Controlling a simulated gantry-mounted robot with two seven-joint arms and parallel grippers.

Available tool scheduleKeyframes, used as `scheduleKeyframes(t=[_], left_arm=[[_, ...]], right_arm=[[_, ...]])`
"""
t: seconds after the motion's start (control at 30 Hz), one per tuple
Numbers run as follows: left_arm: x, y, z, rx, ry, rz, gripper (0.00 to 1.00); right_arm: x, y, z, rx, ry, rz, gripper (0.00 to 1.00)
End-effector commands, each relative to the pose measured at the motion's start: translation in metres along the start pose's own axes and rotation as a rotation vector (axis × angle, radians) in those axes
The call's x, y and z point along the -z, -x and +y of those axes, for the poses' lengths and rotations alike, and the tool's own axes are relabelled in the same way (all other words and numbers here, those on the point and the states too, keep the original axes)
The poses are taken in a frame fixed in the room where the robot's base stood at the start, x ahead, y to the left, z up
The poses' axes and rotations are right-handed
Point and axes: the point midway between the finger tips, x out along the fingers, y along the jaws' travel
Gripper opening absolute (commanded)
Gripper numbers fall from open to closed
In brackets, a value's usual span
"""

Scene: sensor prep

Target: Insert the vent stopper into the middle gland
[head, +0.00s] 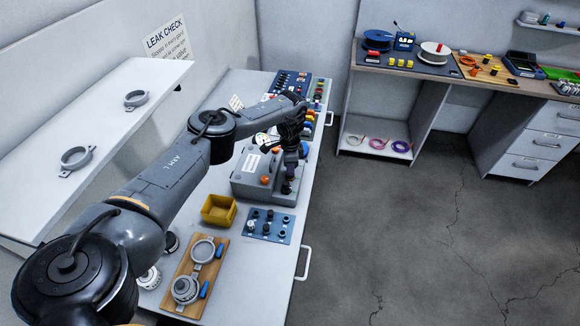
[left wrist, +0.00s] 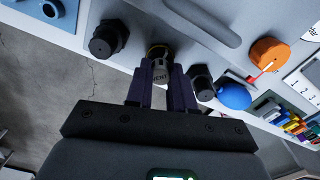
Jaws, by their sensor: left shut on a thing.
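My left gripper (head: 289,178) reaches down at the front of the grey box (head: 248,188) on the bench. In the left wrist view its dark purple fingers (left wrist: 160,88) are shut on the vent stopper (left wrist: 158,74), a dark piece with "VENT" lettering. The stopper's far end, with a yellowish ring, is against or very near the grey box face, between two black fittings, one on the left (left wrist: 108,38) and one on the right (left wrist: 202,82). The middle gland is hidden behind the stopper; I cannot tell how deep it sits. My right gripper is not in view.
A blue mat (head: 257,236) with several dark parts lies in front of the box. A yellow bin (head: 219,210) and a wooden board (head: 179,268) with grey rings stand nearby. In the wrist view, blue (left wrist: 233,96) and orange (left wrist: 268,54) knobs are close on the right.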

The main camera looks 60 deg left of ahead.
Motion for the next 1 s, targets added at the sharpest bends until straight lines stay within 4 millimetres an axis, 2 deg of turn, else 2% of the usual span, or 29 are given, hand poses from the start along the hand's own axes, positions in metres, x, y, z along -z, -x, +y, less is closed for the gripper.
scheduleKeyframes(t=[0.4,0.43,0.6,1.0], left_arm=[[0.0,-0.003,0.0,0.0,0.0,0.0,0.01],[0.0,-0.003,0.0,0.0,0.0,0.0,0.27],[0.0,-0.003,0.0,0.0,0.0,0.0,0.52],[0.0,-0.003,0.0,0.0,0.0,0.0,0.52]], right_arm=[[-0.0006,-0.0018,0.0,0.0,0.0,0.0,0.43],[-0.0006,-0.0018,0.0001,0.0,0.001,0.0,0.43],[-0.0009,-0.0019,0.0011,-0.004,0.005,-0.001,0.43],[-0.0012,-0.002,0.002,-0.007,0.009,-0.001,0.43]])
